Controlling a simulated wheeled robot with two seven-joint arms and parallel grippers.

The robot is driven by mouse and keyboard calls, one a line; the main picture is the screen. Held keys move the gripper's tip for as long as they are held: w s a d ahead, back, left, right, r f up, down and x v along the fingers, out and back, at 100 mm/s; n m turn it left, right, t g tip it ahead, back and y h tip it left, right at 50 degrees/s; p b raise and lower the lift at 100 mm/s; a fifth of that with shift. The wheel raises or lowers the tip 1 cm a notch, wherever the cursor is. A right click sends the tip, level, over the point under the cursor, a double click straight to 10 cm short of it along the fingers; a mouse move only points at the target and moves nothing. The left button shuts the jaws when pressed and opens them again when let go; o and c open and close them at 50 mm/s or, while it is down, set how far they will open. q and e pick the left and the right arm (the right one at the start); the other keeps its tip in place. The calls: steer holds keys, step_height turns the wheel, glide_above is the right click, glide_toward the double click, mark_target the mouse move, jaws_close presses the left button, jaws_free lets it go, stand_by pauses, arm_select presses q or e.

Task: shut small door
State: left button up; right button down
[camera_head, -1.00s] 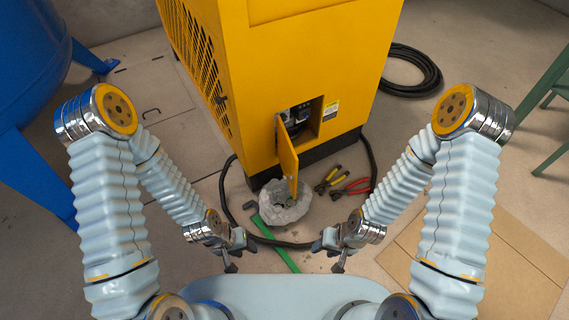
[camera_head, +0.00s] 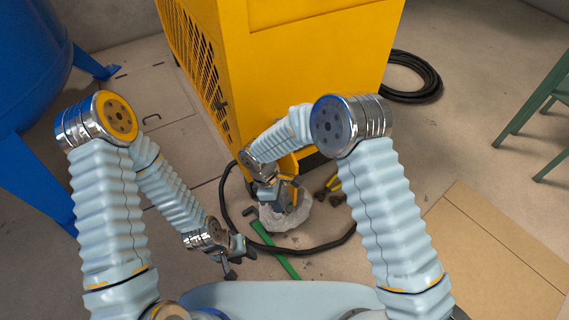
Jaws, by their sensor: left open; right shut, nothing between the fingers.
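The small door (camera_head: 287,165) is a narrow yellow flap low on the front of the yellow cabinet (camera_head: 315,65). Only parts of it show behind my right forearm and hand, and the opening it belongs to is hidden. My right gripper (camera_head: 284,200) is shut and empty. It is at the lower part of the door, over the white bag; I cannot tell whether it touches the door. My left gripper (camera_head: 238,262) is open and empty, low over the floor, left of the green bar and apart from the door.
A crumpled white bag (camera_head: 287,219) stands on the floor below the door. A green bar (camera_head: 275,251) and a black hose (camera_head: 330,241) lie nearby. Pliers (camera_head: 332,186) are partly hidden by my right arm. A blue tank (camera_head: 30,60) stands left.

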steer(key=w+a+r+n+t+h, duration=0.2)
steer(key=a+r+h, duration=0.15)
steer(key=r, duration=0.45)
steer(key=w+a+r+n+t+h, duration=0.25)
steer(key=a+r, duration=0.25)
steer(key=r, duration=0.4)
glide_toward(294, 167)
steer(key=x, duration=0.4)
steer(key=shift+s+f, duration=0.2)
steer(key=shift+f, duration=0.3)
steer(key=shift+w+d, duration=0.2)
steer(key=shift+d, duration=0.45)
steer(key=shift+d+n+t, duration=0.1)
steer(key=shift+n+t, duration=0.15)
